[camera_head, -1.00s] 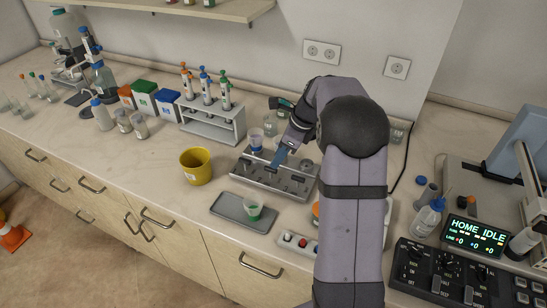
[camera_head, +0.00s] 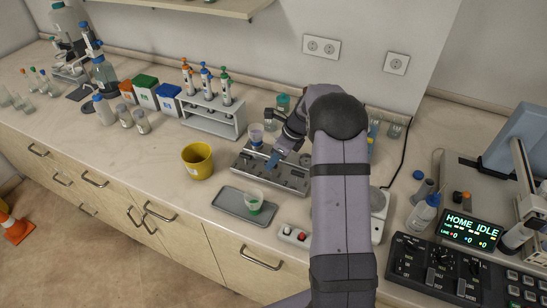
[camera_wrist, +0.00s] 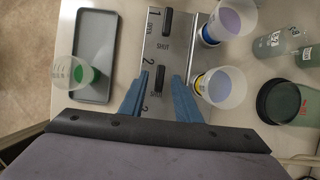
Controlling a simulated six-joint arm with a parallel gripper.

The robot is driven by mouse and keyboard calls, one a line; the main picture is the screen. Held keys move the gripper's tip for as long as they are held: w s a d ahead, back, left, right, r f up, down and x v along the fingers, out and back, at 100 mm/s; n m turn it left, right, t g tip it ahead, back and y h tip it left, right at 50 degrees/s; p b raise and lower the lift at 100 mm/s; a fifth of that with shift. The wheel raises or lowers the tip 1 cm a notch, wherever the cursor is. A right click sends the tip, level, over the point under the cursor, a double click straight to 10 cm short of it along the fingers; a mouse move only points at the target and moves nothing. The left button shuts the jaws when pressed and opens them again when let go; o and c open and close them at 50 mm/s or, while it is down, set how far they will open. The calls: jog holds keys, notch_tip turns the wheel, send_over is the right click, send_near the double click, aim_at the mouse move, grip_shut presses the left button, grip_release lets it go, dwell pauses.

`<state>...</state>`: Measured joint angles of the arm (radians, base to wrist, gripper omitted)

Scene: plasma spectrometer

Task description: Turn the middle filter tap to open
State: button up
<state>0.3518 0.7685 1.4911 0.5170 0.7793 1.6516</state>
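The grey filter manifold (camera_head: 296,181) lies on the bench, with its numbered top facing up in the wrist view (camera_wrist: 178,45). The black handle of the middle tap, marked 2, (camera_wrist: 160,78) points along the manifold towards the word SHUT. My gripper (camera_wrist: 161,76) has its blue fingertips apart, one on each side of this handle; contact is not clear. Tap 1's black handle (camera_wrist: 167,21) also lies lengthwise. Tap 3 is mostly hidden by my gripper. In the head view my gripper (camera_head: 273,160) is low over the manifold.
Filter cups (camera_wrist: 218,88) and (camera_wrist: 236,20) stand along the manifold's right side in the wrist view. A grey tray (camera_wrist: 95,32) with a green-bottomed cup (camera_wrist: 82,72) is on the left. A yellow bucket (camera_head: 197,161) and a button box (camera_head: 295,235) are nearby.

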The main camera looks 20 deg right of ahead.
jog(key=shift+f, duration=0.2)
grip_shut()
jog(key=shift+w, duration=0.1)
jog(key=n+g, duration=0.1)
jog(key=n, duration=0.1)
jog(key=n+y+p, duration=0.1)
jog(key=n, duration=0.2)
jog(key=shift+w+d+n+g, duration=0.1)
jog(key=shift+w+n+g, duration=0.1)
jog(key=shift+n+g, duration=0.15)
jog(key=n+g, duration=0.1)
jog(key=n, duration=0.2)
jog(key=shift+w+g, duration=0.15)
jog(key=shift+g, duration=0.1)
jog(key=shift+w+n+g, duration=0.1)
jog(key=shift+n+g, duration=0.4)
jog(key=shift+n, duration=1.05)
